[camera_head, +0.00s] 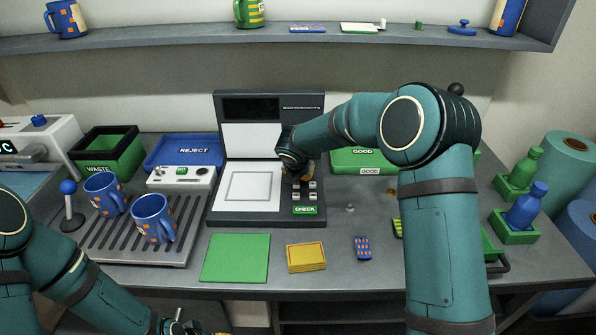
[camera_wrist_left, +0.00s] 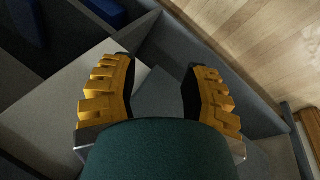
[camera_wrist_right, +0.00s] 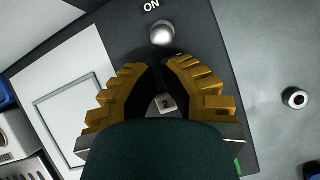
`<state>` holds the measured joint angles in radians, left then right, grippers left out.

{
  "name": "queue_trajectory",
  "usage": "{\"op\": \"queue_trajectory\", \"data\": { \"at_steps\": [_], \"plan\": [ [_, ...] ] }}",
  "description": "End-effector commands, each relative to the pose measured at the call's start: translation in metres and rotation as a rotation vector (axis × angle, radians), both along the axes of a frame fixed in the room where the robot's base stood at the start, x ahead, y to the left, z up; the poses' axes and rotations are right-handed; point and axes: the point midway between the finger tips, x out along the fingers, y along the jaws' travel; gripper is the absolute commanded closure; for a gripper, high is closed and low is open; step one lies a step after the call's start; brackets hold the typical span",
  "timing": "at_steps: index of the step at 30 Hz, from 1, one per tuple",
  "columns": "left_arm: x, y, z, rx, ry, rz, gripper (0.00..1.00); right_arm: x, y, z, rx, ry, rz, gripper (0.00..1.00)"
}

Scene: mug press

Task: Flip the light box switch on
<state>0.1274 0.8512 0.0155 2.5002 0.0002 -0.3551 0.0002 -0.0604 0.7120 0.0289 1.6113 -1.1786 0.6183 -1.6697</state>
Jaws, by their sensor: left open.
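The light box (camera_head: 214,160) is a dark unit with an upright white panel, a flat white pad and a strip of small buttons beside a green CHECK label. In the right wrist view, a silver round-topped switch (camera_wrist_right: 162,33) stands under the word ON. My right gripper (camera_wrist_right: 163,62) has its fingertips together just beside the switch, with no clear contact visible. A button marked 2 (camera_wrist_right: 166,102) shows between its fingers. In the head view my right wrist hides the switch. My left gripper (camera_wrist_left: 158,75) is open and empty, low near the table's front, facing a shelf compartment.
Two blue mugs (camera_head: 152,218) stand on a slatted tray (camera_head: 110,245) at the left. A green mat (camera_head: 236,258), yellow block (camera_head: 306,257) and blue pad (camera_head: 362,248) lie along the front. Bins and a lever stand at left; bottles (camera_head: 527,206) at right.

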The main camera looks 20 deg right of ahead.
Motion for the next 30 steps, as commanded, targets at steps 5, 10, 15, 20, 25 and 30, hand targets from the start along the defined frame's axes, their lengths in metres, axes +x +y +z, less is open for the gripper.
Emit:
{"op": "queue_trajectory", "data": {
  "at_steps": [5,10,15,20,25,30],
  "plan": [
    [0.000,0.000,0.000,0.000,-0.001,0.000,0.53,0.001,-0.001,-0.002,0.000,0.000,0.000,1.00],
    [0.000,0.000,0.000,0.000,-0.001,0.000,0.53,0.001,-0.001,-0.002,0.000,0.000,0.000,1.00],
    [0.000,0.000,0.003,0.000,0.000,0.000,0.53,0.001,-0.001,-0.001,0.001,0.004,0.001,1.00],
    [-0.002,0.000,0.015,-0.001,0.005,-0.001,0.53,0.002,-0.001,0.002,0.006,0.021,-0.001,1.00],
    [-0.004,-0.001,0.024,-0.002,0.010,-0.002,0.53,0.002,-0.001,0.002,0.012,0.042,0.000,1.00],
    [-0.006,-0.001,0.030,-0.003,0.014,-0.003,0.53,0.003,-0.001,0.002,0.015,0.054,-0.001,1.00]
  ]
}}
